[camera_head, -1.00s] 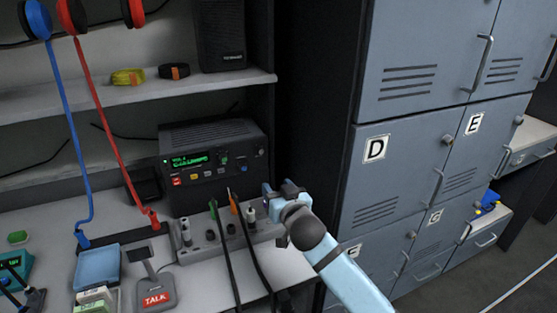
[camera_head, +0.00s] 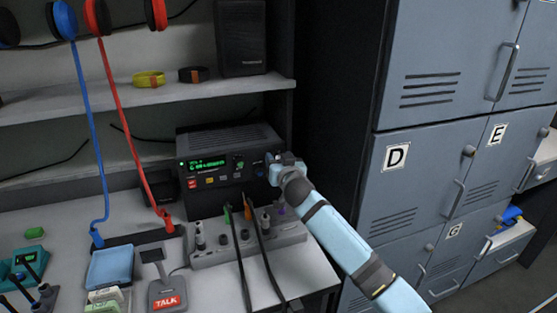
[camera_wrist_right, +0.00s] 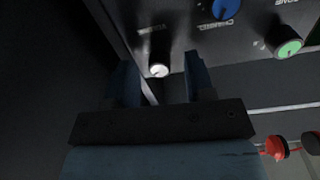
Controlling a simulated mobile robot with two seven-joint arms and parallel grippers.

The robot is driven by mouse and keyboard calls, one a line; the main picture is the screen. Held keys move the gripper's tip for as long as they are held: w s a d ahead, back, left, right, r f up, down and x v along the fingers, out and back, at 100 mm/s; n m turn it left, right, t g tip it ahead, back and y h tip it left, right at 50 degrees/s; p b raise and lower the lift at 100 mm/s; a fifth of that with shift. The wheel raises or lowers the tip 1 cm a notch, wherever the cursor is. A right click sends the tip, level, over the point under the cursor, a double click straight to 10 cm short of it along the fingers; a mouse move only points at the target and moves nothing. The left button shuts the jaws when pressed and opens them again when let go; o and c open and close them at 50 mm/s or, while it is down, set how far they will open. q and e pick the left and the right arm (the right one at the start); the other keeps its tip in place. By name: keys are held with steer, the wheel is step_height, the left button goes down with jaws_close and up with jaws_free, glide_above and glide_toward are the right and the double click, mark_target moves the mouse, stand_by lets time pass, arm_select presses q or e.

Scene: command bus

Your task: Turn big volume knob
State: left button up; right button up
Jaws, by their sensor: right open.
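The radio unit (camera_head: 222,183) with a green display sits at the back of the desk under the shelf. Its front panel carries several knobs. In the right wrist view, a pale silver knob (camera_wrist_right: 159,70), with a label beside it that seems to read VOLUME, shows between my fingers. In the head view this knob is hidden behind my gripper. My right gripper (camera_head: 271,163) is open at the right end of the radio's face; its fingers (camera_wrist_right: 158,82) lie on either side of the knob, with contact not clear. My left gripper is not in view.
A blue CHANNEL knob (camera_wrist_right: 225,8) and a green knob (camera_wrist_right: 288,46) are close by on the panel. Below stands a grey strip of plugs and jacks (camera_head: 208,257) with cables. A dark shelf side panel (camera_head: 282,50) and grey lockers (camera_head: 420,150) are to the right.

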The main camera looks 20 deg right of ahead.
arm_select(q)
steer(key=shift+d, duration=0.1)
arm_select(e)
steer(key=shift+w, duration=0.2)
jaws_close()
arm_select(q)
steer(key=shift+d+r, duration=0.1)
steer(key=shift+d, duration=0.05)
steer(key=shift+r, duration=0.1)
arm_select(e)
steer(key=shift+n, duration=0.3)
